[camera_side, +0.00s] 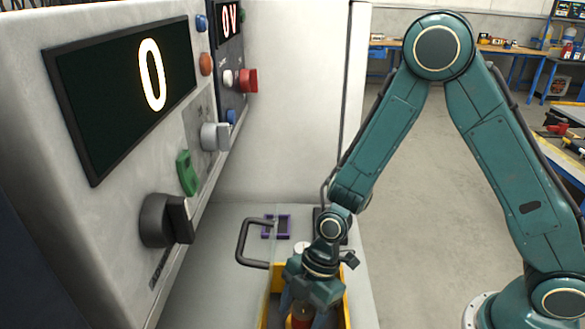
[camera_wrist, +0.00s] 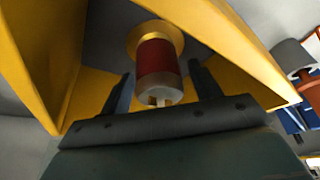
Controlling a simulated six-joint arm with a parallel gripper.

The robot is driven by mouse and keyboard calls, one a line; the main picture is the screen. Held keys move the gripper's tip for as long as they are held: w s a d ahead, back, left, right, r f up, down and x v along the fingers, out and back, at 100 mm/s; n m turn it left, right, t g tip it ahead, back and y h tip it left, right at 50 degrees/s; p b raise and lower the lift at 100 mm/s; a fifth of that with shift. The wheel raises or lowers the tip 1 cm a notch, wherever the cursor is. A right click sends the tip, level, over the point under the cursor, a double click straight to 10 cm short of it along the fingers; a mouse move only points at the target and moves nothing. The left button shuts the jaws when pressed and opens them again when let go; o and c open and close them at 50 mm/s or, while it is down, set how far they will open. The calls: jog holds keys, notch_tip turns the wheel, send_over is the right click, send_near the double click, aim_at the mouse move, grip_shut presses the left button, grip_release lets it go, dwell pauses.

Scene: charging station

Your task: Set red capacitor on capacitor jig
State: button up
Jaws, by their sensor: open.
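The red capacitor (camera_wrist: 157,62) stands in a yellow bin (camera_wrist: 238,48). It has a red body, a gold collar at one end and a pale end with prongs facing the camera. My gripper (camera_wrist: 160,78) is open, with one dark finger on each side of the capacitor; I cannot tell whether they touch it. In the side view, my gripper (camera_side: 304,311) points down into the yellow bin (camera_side: 346,308), and a bit of the red capacitor (camera_side: 300,320) shows between the fingers. A small purple square frame (camera_side: 287,227), perhaps the capacitor jig, lies on the bench behind.
A dark handle (camera_side: 241,243) arches beside the bin. The grey control panel (camera_side: 175,120) with knobs, buttons and displays stands at the left. The bin's yellow walls rise close around my gripper. The bench left of the handle is clear.

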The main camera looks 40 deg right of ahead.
jog(key=v, duration=1.2)
jog(key=shift+r, duration=0.2)
dwell(0.8)
jog(key=s+d+r+m+t+h, duration=0.4)
jog(key=s+d+r+m, duration=0.9)
jog(key=m, duration=0.5)
jog(key=shift+s+d+r+t, duration=0.35)
jog(key=shift+d+r+t, duration=0.45)
jog(key=shift+d+r, duration=0.8)
jog(key=shift+a+r, duration=0.25)
jog(key=shift+a, duration=0.05)
